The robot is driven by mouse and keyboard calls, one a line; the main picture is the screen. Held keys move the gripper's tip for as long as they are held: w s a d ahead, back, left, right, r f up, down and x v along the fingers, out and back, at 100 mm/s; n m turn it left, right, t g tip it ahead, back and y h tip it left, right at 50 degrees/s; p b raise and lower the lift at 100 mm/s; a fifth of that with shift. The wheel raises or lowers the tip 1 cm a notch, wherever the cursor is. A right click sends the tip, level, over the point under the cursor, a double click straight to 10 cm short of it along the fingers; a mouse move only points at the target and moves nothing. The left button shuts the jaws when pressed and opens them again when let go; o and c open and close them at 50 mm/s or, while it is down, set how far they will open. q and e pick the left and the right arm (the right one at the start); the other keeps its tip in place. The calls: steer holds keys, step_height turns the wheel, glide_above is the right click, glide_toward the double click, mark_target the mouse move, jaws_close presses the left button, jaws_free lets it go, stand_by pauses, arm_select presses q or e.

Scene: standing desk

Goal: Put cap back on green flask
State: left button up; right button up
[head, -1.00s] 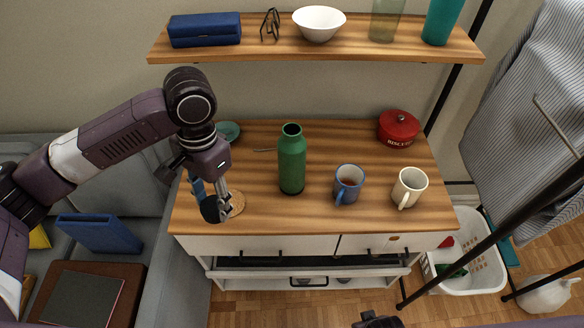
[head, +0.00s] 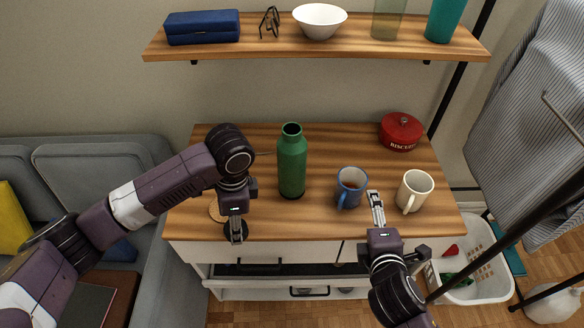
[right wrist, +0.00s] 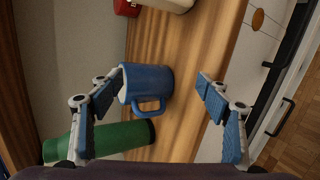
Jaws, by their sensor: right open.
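The green flask (head: 292,165) stands upright and open-topped in the middle of the desk. It also shows at the lower left of the right wrist view (right wrist: 115,137). My left gripper (head: 237,232) is left of the flask, over the desk's front edge, with a dark round cap (head: 231,236) at its fingertips. The fingers partly hide the cap, which appears held. My right gripper (head: 376,195) is open and empty near the front edge, between the blue mug (head: 350,187) and the white mug (head: 414,190). In the right wrist view the blue mug shows between its fingers (right wrist: 162,88).
A red biscuit tin (head: 401,132) stands at the back right of the desk (head: 330,145). A cork coaster (head: 215,211) lies by my left gripper. A shelf (head: 270,45) with a white bowl (head: 320,21) hangs above. The desk behind the flask is clear.

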steer(key=w+a+r+n+t+y, duration=0.3)
steer(key=a+r+n, duration=0.3)
steer(key=n, duration=0.4)
steer(key=n+t+y, duration=0.1)
steer(key=n+y, duration=0.5)
steer(key=n, duration=0.6)
glide_toward(298, 159)
steer(key=shift+w+a, duration=0.45)
steer(key=shift+w, duration=0.15)
steer(key=shift+h, duration=0.3)
steer(key=x, duration=0.7)
steer(key=shift+d+p, duration=0.1)
steer(key=shift+p, duration=0.2)
steer(key=shift+r, duration=0.1)
